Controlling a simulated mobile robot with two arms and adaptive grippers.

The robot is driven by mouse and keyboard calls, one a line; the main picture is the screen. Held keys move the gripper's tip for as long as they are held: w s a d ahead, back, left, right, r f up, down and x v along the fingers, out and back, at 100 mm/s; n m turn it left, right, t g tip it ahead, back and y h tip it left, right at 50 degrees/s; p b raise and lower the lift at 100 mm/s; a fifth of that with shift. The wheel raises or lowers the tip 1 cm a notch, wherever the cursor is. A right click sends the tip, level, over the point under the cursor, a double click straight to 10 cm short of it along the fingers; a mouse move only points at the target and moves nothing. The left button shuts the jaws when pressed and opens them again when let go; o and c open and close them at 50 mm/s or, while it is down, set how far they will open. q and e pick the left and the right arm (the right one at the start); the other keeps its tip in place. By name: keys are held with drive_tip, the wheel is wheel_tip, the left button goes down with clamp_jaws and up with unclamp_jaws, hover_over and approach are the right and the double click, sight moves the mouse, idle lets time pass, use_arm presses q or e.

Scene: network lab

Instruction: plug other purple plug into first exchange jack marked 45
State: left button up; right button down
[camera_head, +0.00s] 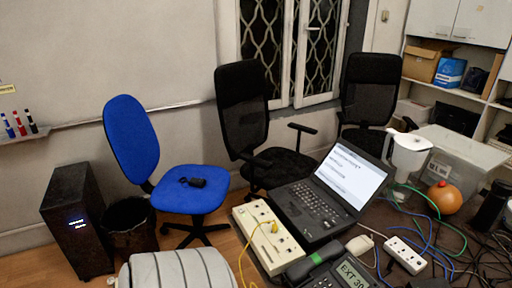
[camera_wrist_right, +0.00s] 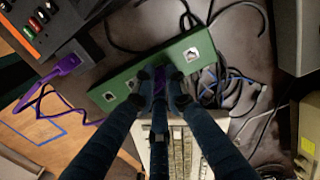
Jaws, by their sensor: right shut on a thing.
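My right gripper (camera_wrist_right: 158,88) shows in the right wrist view, shut on a purple plug (camera_wrist_right: 159,78). The plug is mostly hidden between the fingertips. The fingertips are over a long green box (camera_wrist_right: 124,78) with jacks on its face. One jack (camera_wrist_right: 191,54) shows to the right of the fingertips, another (camera_wrist_right: 108,96) to the left. I cannot tell whether the held plug touches the box. Another purple plug (camera_wrist_right: 68,64), with a purple cable, is at the left by a dark device (camera_wrist_right: 70,22). No mark 45 is readable. Neither gripper shows in the head view.
In the head view, a cream jack panel (camera_head: 250,216) with a yellow cable lies beside an open laptop (camera_head: 318,205). A phone (camera_head: 345,274) reads EXT 30. A white power strip (camera_head: 404,255) and loose cables clutter the right side. Dark cables lie around the green box.

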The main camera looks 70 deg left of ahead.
drive_tip(key=shift+r, duration=0.15)
drive_tip(key=shift+r+p, duration=0.95)
drive_tip(key=shift+r, duration=1.05)
drive_tip(key=shift+f, duration=0.1)
